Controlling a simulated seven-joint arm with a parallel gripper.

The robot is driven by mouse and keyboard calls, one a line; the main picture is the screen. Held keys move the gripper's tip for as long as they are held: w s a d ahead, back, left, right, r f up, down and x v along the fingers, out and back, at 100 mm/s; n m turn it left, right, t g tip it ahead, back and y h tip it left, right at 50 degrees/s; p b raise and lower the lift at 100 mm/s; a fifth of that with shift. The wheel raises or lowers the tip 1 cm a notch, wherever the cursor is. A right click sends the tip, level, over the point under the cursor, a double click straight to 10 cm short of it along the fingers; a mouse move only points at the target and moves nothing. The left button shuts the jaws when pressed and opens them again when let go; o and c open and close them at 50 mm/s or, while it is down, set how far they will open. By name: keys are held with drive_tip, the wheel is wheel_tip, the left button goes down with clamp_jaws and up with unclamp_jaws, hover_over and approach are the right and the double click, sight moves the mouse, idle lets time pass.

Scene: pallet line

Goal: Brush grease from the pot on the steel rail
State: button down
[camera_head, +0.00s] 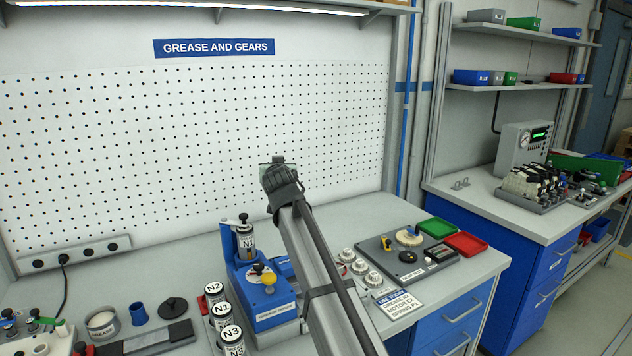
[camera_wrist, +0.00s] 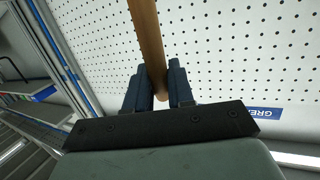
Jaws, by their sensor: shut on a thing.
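My gripper (camera_wrist: 158,78) is shut on a wooden handle (camera_wrist: 147,35), which runs up out of the wrist view; its far end is out of frame. In the head view my arm reaches up in front of the pegboard, and the hand hides the fingers and what they hold. A long dark fixture with a lighter strip on top, seemingly the steel rail (camera_head: 160,338), lies to the right of the pot. My gripper is well above and to the right of both.
A blue grease dispenser (camera_head: 262,300) stands left of my arm, with several N2 and N3 cans (camera_head: 221,316) beside it. A blue cup (camera_head: 138,313) and a black disc (camera_head: 172,307) are behind the rail. A gear board (camera_head: 408,257) and green and red trays (camera_head: 465,244) lie right.

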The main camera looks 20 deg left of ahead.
drive_tip(key=s+a+r, duration=0.1)
drive_tip(key=s+a, duration=0.2)
drive_tip(key=a, duration=0.3)
drive_tip(key=s+a+r+g, duration=0.1)
drive_tip(key=s+a, duration=0.2)
drive_tip(key=a, duration=0.3)
drive_tip(key=s+a+r, duration=0.2)
drive_tip(key=s+a, duration=0.1)
drive_tip(key=a, duration=0.3)
drive_tip(key=s+a+f+m+h, duration=0.2)
drive_tip(key=s+a+f, duration=0.35)
drive_tip(key=s, duration=0.35)
drive_tip(key=s+a+f+m+h, duration=0.2)
drive_tip(key=s+a+f, duration=0.35)
drive_tip(key=s, duration=0.35)
drive_tip(key=s+a+f+m+h, duration=0.1)
drive_tip(key=s+a+f+h, duration=0.1)
drive_tip(key=s+a+f, duration=0.55)
drive_tip(key=shift+s+d+f, duration=0.25)
drive_tip(key=shift+d+f, duration=0.2)
drive_tip(key=shift+f, duration=0.3)
drive_tip(key=shift+s+d+f, duration=0.25)
drive_tip(key=shift+d+f, duration=0.2)
drive_tip(key=shift+f, duration=0.8)
drive_tip(key=shift+r, duration=0.1)
wheel_tip(320, 180, up, 7)
